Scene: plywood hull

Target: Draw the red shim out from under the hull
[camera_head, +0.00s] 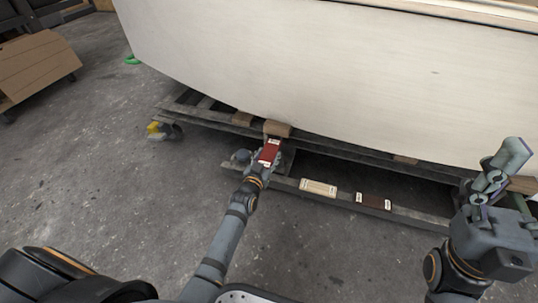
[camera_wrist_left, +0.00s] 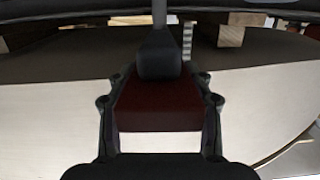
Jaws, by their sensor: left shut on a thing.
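The red shim (camera_head: 269,152) has pale markings on its ends and lies between the fingers of my left gripper (camera_head: 262,159), at the near edge of the cradle below the pale hull (camera_head: 330,70). Its far end is close to a wooden block (camera_head: 278,129) under the hull; I cannot tell whether they touch. In the left wrist view the shim (camera_wrist_left: 158,108) fills the space between the two fingers of the left gripper (camera_wrist_left: 160,118), which is shut on it. My right gripper (camera_head: 490,185) is raised at the right, and its jaw state is unclear.
A cream shim (camera_head: 318,188) and a dark brown shim (camera_head: 373,200) lie on the near cradle rail (camera_head: 418,215). A yellow-wheeled caster (camera_head: 157,128) stands at the left end. A brown box (camera_head: 35,65) is at far left. The floor (camera_head: 100,170) at left is clear.

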